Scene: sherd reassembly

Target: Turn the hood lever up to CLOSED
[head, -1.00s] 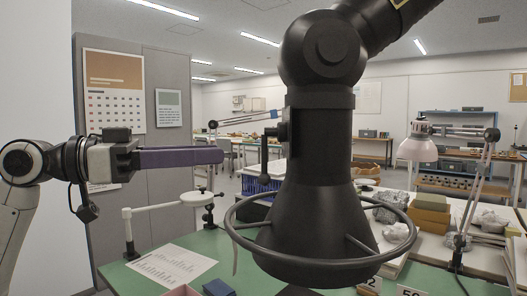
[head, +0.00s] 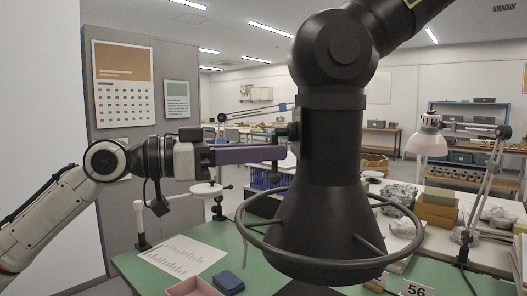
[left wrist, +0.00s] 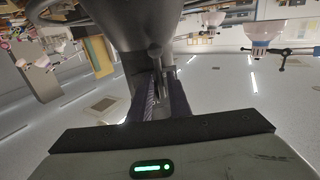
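The black fume hood (head: 318,205), with a ring around its lower edge, hangs in the middle of the head view. Its lever (head: 275,178) is on the left side of the neck and points down, its knob showing just below my fingers. My left gripper (head: 280,154) reaches in level from the left at the lever. In the left wrist view, the lever's round end (left wrist: 155,49) and stem show between the two purple fingers, which stand apart. Whether either finger touches the lever cannot be told. My right gripper is not in view.
Below is a green table with a printed sheet (head: 184,255), a dark blue block (head: 228,282) and a pink tray (head: 192,288). A white round-topped stand (head: 206,189) is under my left arm. A lamp (head: 428,140) and boxes (head: 437,207) stand at the right.

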